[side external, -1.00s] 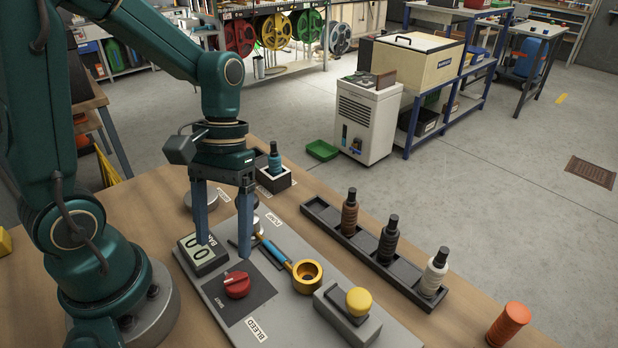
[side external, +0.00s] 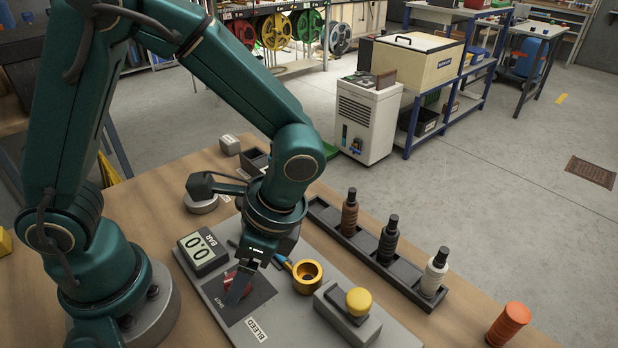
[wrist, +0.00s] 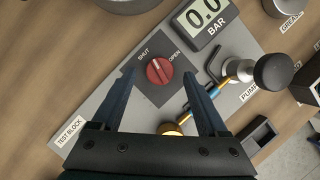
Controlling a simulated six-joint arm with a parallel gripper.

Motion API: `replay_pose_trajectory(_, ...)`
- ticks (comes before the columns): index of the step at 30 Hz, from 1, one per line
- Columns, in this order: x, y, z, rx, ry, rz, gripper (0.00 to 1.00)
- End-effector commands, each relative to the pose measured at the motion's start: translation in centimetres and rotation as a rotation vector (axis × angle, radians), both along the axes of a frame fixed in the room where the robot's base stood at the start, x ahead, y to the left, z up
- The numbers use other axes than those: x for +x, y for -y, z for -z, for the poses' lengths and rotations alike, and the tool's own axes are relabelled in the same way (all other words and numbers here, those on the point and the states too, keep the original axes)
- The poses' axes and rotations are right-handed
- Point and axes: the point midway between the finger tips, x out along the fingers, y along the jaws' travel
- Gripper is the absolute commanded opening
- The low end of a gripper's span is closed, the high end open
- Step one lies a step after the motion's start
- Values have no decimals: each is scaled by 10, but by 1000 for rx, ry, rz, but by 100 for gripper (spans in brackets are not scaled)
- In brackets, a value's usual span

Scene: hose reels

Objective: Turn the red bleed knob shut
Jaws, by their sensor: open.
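The red bleed knob (wrist: 158,72) sits on a dark square panel (wrist: 160,94) marked SHUT and OPEN. Its white mark points roughly between the two words in the wrist view. My gripper (wrist: 160,78) is open and empty, with one blue finger either side of the knob in that view. In the side view my gripper (side external: 240,288) is low over the knob and hides most of it; only a bit of red shows. I cannot tell whether the fingers touch it. The gauge (side external: 202,249) reads 0.0 BAR.
A brass fitting (side external: 306,276) and a yellow-capped grey block (side external: 352,312) stand right of the knob on the grey plate. A black rack (side external: 372,253) with three bottles lies beyond. An orange cylinder (side external: 508,323) stands at the table's right edge.

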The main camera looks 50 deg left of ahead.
Motion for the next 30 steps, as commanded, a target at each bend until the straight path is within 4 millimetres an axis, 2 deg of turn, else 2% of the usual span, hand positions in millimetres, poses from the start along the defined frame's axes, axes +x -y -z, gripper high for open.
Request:
replay_pose_trajectory(5, -4, -4, 14, 0, -1, -3, 76)
replay_pose_trajectory(13, -5, -5, 16, -1, 1, -2, 76)
replay_pose_trajectory(14, -5, -5, 16, -1, 1, -2, 73)
replay_pose_trajectory(18, -5, -5, 15, -1, 0, -3, 19)
replay_pose_trajectory(20, -5, -5, 15, -1, 0, -3, 0)
replay_pose_trajectory(23, -4, -5, 15, -1, 0, -16, 0)
replay_pose_trajectory(30, -3, -7, 15, -1, -1, -258, 0)
